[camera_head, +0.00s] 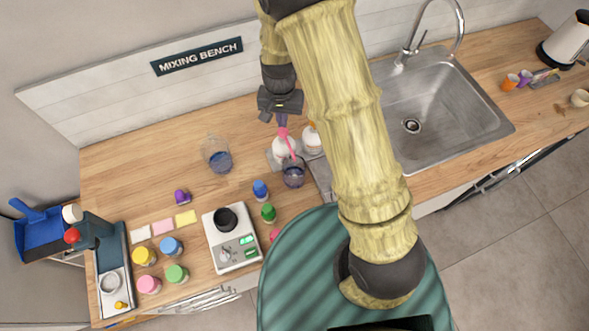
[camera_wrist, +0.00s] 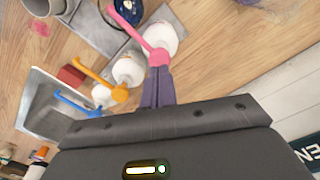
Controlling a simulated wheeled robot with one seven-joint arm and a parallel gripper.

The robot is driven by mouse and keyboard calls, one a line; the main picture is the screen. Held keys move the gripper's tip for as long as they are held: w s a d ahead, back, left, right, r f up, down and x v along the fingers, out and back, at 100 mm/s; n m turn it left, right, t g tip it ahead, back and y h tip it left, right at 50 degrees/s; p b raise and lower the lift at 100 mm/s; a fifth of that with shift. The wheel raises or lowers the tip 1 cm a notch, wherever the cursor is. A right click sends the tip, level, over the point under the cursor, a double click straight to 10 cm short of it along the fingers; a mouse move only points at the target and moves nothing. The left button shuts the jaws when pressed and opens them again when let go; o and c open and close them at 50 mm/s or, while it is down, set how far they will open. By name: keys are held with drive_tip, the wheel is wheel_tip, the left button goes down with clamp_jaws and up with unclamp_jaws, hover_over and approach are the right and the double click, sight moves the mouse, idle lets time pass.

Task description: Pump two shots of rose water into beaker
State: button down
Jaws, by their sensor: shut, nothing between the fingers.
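A white pump bottle with a pink pump head (camera_head: 283,132) stands on the counter; its white body (camera_head: 284,148) shows below the pump. The pink pump also shows in the wrist view (camera_wrist: 158,57), its long spout pointing toward a glass beaker (camera_wrist: 127,10). In the head view the beaker (camera_head: 293,174) stands just in front of the bottle, with dark bluish contents. My gripper (camera_head: 282,119) is shut and empty, pointing down right over the pink pump head. In the wrist view its fingertips (camera_wrist: 158,70) overlap the pump head; whether they press it, I cannot tell.
Pump bottles with orange (camera_wrist: 120,92) and blue (camera_wrist: 94,110) heads stand beside the pink one. A glass vessel with blue liquid (camera_head: 218,158) is to the left. A scale (camera_head: 232,240), small coloured bottles and jars fill the front left. A sink (camera_head: 425,110) is right.

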wheel_tip(320, 180, up, 5)
drive_tip(key=p, duration=0.3)
drive_tip(key=shift+r+p, duration=0.1)
drive_tip(key=shift+p, duration=0.2)
drive_tip(key=shift+d, duration=0.1)
drive_tip(key=s+d+r+n+t+b, duration=0.2)
drive_tip(key=s+d+b, duration=0.8)
drive_tip(key=s+d, duration=0.2)
drive_tip(key=shift+s+d+n+t, duration=0.3)
drive_tip(key=shift+d+n, duration=0.1)
drive_tip(key=shift+d, duration=0.3)
drive_tip(key=shift+r, duration=0.1)
idle(2.0)
